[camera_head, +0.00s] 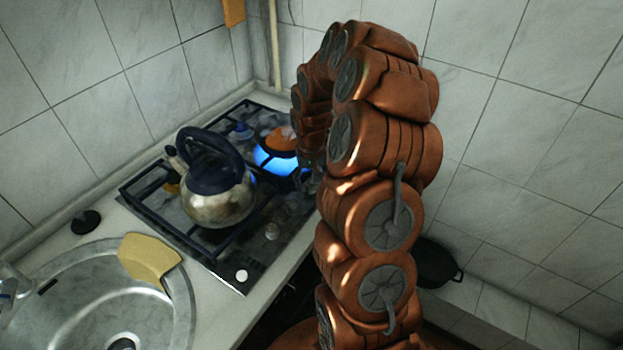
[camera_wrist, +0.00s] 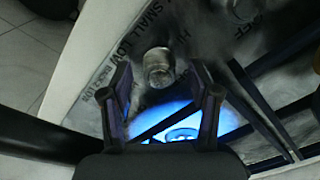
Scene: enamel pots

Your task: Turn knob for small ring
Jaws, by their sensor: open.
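In the wrist view a round metallic knob (camera_wrist: 158,68) stands on the stove panel, with printed lettering including "SMALL" and "LOW" around it. My gripper (camera_wrist: 162,80) is open, with one finger at each side of the knob in the picture. I cannot tell whether the fingers touch it or how deep they reach. A blue flame (camera_wrist: 190,122) glows on a burner beyond the fingers. The flame also shows in the head view (camera_head: 272,161) at the back right of the stove (camera_head: 232,279). My arm largely hides the gripper there.
A kettle (camera_head: 217,203) stands on the stove grate. Another knob (camera_wrist: 240,9) sits at the top of the wrist view. A sink (camera_head: 75,305) with a yellow cloth-like piece (camera_head: 148,258) lies left of the stove. A dark pan (camera_head: 434,263) is at the right. Tiled walls close in behind.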

